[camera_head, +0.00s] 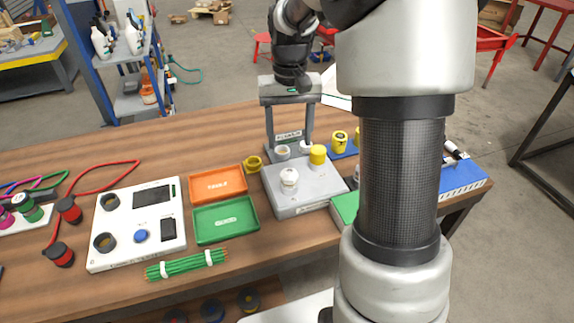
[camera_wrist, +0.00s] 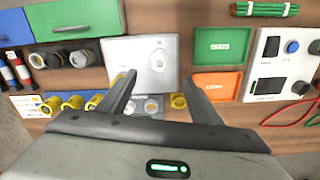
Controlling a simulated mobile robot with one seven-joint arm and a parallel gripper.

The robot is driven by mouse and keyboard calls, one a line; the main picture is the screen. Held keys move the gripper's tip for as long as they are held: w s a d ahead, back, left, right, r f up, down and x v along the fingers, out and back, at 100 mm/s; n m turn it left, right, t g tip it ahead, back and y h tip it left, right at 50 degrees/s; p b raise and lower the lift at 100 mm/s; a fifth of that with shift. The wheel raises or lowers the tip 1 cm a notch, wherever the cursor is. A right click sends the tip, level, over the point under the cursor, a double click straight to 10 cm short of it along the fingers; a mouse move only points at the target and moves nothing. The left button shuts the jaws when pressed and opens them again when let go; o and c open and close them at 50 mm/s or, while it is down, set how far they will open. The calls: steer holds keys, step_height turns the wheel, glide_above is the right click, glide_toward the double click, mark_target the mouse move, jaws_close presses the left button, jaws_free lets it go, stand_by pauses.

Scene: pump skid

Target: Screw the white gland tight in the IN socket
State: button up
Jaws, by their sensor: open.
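A white gland (camera_head: 289,178) stands on the light grey block (camera_head: 318,190) on the workbench. It shows small in the wrist view (camera_wrist: 158,62), on the grey block (camera_wrist: 122,58), between and beyond my fingertips. I cannot tell how deep it sits. No IN label is readable. Two more pale round fittings (camera_head: 283,152) show behind the block. My gripper (camera_head: 290,143) is open and empty, with its fingers pointing down over the back of the block. In the wrist view my gripper (camera_wrist: 157,78) has its two fingers wide apart, touching nothing visible.
A yellow cap (camera_head: 318,154) and a yellow ring (camera_head: 253,163) stand near my fingers. Orange (camera_head: 218,184) and green (camera_head: 226,220) trays lie left of the block. A white panel (camera_head: 135,225) with knobs is farther left. Green rods (camera_head: 187,264) lie at the front.

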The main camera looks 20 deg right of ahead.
mark_target(289, 171)
step_height(289, 171, down, 13)
steer(key=shift+r+b, duration=0.1)
steer(key=shift+b, duration=0.7)
steer(key=c, duration=1.1)
steer(key=m, duration=0.4)
steer(key=shift+c, duration=0.2)
steer(key=m+p, duration=0.1)
steer(key=m, duration=0.2)
steer(key=shift+r, duration=0.1)
steer(key=shift+m, duration=1.1)
steer(key=o, duration=1.1)
